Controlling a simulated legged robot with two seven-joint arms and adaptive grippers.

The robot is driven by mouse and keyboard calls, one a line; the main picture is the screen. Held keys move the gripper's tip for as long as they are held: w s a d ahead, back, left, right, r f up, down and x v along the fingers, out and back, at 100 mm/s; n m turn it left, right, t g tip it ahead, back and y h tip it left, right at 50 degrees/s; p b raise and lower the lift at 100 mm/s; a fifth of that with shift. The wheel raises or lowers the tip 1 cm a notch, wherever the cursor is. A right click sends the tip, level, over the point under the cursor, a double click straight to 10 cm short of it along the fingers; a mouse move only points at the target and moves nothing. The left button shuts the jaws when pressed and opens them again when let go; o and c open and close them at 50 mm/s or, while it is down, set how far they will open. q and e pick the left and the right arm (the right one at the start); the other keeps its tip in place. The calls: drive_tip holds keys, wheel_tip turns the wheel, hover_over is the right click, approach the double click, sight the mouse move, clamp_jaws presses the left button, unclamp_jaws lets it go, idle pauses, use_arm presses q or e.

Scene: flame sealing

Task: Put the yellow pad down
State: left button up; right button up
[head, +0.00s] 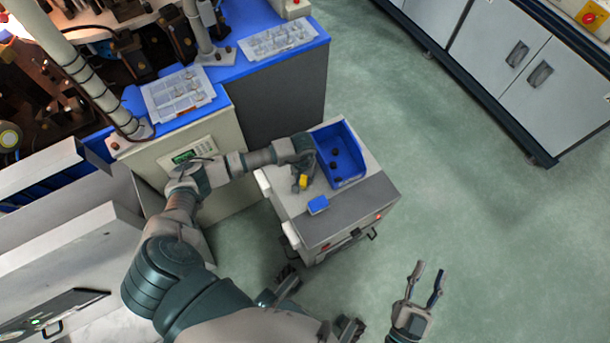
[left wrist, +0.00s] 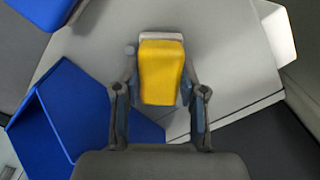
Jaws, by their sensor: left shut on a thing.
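The yellow pad (head: 302,182) is at my left gripper (head: 301,175), over the grey top of a small cart (head: 352,212). In the left wrist view the yellow pad (left wrist: 162,72) sits between the two fingers of my left gripper (left wrist: 160,108), which is shut on it. A pale block (left wrist: 162,36) shows at the pad's far end. I cannot tell whether the pad touches the cart top. My right gripper (head: 428,285) is open and empty over the floor, right of the cart.
A blue bin (head: 353,170) with dark round items stands on the cart beside my left gripper. A small blue pad (head: 318,205) lies near the cart's front. White trays (head: 178,95) sit on the blue-topped bench at upper left. Bare cart top surrounds the blue pad.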

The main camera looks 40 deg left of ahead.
use_arm(q)
drive_tip(key=shift+a, duration=0.25)
drive_tip(key=o, duration=0.9)
drive_tip(key=shift+o, duration=0.6)
drive_tip(key=shift+d, duration=0.2)
use_arm(e)
drive_tip(key=shift+a+r, duration=0.1)
drive_tip(key=shift+a, duration=0.1)
drive_tip(key=shift+d, duration=0.1)
